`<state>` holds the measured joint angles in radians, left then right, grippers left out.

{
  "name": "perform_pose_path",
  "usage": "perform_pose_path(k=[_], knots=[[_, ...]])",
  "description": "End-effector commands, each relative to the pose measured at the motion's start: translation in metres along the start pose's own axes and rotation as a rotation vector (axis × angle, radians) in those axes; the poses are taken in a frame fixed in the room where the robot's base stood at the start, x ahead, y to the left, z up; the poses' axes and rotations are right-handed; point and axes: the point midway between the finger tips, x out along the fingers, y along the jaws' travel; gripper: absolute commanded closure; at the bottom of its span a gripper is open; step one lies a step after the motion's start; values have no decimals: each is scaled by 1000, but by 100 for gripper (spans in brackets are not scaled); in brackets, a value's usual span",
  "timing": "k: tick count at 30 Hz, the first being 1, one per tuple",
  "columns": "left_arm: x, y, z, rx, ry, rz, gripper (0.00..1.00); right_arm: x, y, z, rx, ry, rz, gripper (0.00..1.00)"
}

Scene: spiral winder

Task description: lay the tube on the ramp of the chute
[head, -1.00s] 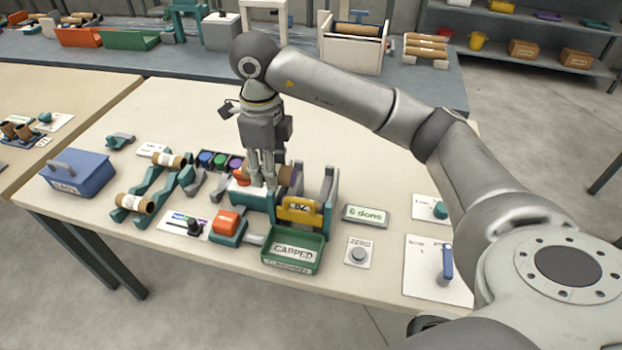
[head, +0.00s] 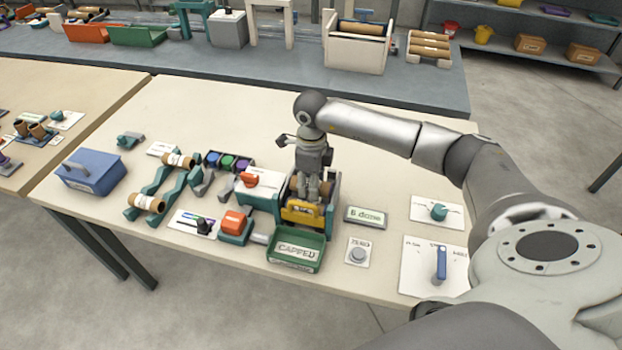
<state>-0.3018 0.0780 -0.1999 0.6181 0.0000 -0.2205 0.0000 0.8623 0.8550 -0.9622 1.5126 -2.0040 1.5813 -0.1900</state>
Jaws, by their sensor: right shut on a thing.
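My right gripper (head: 312,197) is shut on a brown cardboard tube (head: 326,188), which is mostly hidden behind the fingers. It points down over the chute (head: 335,186), between its side walls and behind its yellow gate (head: 302,212). I cannot tell whether the tube touches the ramp, because the gripper and gate cover it. A green bin labelled CAPPED (head: 297,262) stands in front of the chute. My left gripper is not in view.
Two more tubes (head: 178,160) lie on a teal rack (head: 170,184) to the left. A white and teal station with a red part (head: 249,180) stands just left of the chute.

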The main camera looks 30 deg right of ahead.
Motion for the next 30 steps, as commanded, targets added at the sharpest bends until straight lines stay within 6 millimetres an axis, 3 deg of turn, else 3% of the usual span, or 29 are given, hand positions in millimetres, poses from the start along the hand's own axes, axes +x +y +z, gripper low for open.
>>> perform_pose_path(k=[21,22,24,27,30], knots=[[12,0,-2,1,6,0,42,13,1,1,-1,-1,1,80],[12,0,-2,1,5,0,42,13,1,0,-1,0,2,65],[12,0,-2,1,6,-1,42,14,1,0,-1,1,2,56],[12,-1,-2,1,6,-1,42,14,2,0,-2,1,4,44],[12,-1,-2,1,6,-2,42,14,2,0,-2,2,5,44]])
